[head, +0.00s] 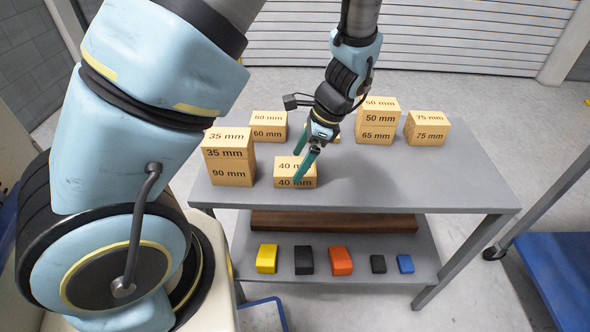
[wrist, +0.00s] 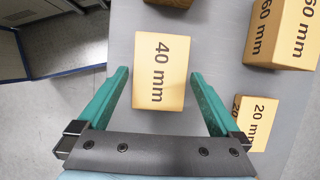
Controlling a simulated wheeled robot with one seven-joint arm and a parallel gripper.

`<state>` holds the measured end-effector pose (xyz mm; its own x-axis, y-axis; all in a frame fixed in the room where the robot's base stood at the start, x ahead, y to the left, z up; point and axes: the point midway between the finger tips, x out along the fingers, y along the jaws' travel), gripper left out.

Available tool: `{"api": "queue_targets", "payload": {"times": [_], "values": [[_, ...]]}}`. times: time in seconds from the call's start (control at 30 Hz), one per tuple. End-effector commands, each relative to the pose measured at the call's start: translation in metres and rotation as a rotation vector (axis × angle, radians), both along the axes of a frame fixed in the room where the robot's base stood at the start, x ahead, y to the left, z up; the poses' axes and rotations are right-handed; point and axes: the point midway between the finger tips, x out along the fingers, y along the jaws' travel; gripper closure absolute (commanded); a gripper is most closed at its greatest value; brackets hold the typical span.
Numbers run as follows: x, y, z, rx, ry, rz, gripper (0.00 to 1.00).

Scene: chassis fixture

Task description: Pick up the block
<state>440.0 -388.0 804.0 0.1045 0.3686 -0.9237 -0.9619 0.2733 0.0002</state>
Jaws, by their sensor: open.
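Several tan wooden blocks with printed sizes stand on a grey table; the task does not say which one. My gripper (head: 297,168) is open, its teal fingers pointing down at the 40 mm block (head: 284,173) at the table's front. In the wrist view this 40 mm block (wrist: 160,70) lies ahead of and partly between the two open fingers (wrist: 160,76), with a gap on both sides. The fingers appear to be above it; I cannot tell the exact height. In the head view one finger hides part of its right side.
A 35 mm block (head: 228,140) sits on a 90 mm block (head: 229,172) at left. The 60 mm (head: 268,131), stacked 50 mm (head: 378,117) and 75 mm (head: 427,133) blocks stand behind. A 20 mm block (wrist: 258,120) is nearby. The table (head: 440,180) is clear at right.

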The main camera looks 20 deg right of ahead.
Motion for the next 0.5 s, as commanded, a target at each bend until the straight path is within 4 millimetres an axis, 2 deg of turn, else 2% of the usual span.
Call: {"api": "queue_targets", "payload": {"times": [0.2, 0.5], "values": [[0.003, 0.011, -0.024, 0.002, 0.001, 0.002, 0.00], [0.003, 0.011, -0.029, -0.001, 0.000, 0.001, 0.00]]}}
